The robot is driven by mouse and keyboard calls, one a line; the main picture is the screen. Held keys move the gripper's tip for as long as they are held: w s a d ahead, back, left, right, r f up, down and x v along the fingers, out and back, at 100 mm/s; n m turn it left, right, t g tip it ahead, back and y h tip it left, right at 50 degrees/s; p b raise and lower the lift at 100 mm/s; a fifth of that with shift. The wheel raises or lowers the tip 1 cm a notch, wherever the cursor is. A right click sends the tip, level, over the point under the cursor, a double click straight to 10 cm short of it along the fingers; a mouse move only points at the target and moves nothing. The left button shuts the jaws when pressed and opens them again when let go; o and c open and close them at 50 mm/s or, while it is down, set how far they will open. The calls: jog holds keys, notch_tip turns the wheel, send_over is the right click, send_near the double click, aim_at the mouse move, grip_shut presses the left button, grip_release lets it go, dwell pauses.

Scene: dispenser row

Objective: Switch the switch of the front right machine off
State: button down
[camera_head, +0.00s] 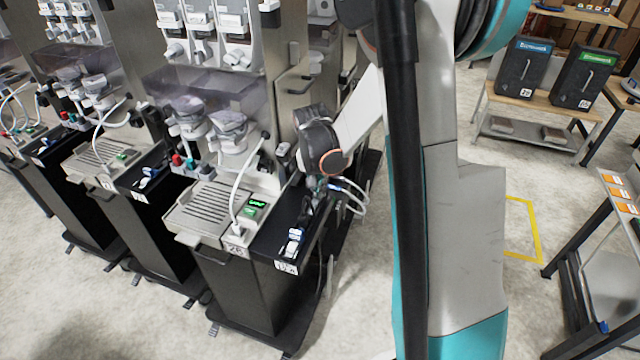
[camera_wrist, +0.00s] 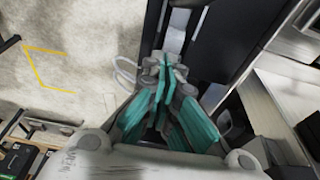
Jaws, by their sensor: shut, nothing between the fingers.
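The front right machine (camera_head: 236,283) is the nearest dispenser in the row, with a black body, a drip tray and a lit green display (camera_head: 257,203). A small white and blue switch-like part (camera_head: 292,243) sits on the black ledge at its right front corner, above a label. I cannot tell its on or off position. My gripper (camera_head: 318,184) is behind that part, low over the ledge beside the machine, and is small and partly hidden in the head view. In the wrist view my gripper (camera_wrist: 168,62) has its teal fingers together and empty. The switch is not clear in that view.
White cables (camera_head: 350,192) loop beside the machine near my gripper. More dispensers (camera_head: 135,205) stand to the left. A wooden bench (camera_head: 540,110) with two dark containers is at the back right. Open floor lies in front and to the right.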

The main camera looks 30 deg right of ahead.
jog(key=shift+f, duration=0.1)
jog(key=shift+s+a+f+t+h+b, duration=0.1)
jog(key=shift+a+f+t+h+b, duration=0.15)
jog(key=shift+b, duration=0.25)
jog(key=shift+s+a+f+t+h+b, duration=0.15)
jog(key=shift+f+h+b, duration=0.1)
jog(key=shift+f+b, duration=0.15)
jog(key=shift+d+r, duration=0.15)
jog(key=shift+r, duration=0.15)
jog(key=shift+w, duration=0.1)
jog(key=shift+d, duration=0.1)
jog(key=shift+w+d+r, duration=0.1)
jog(key=shift+w+d, duration=0.35)
jog(key=shift+d, duration=0.1)
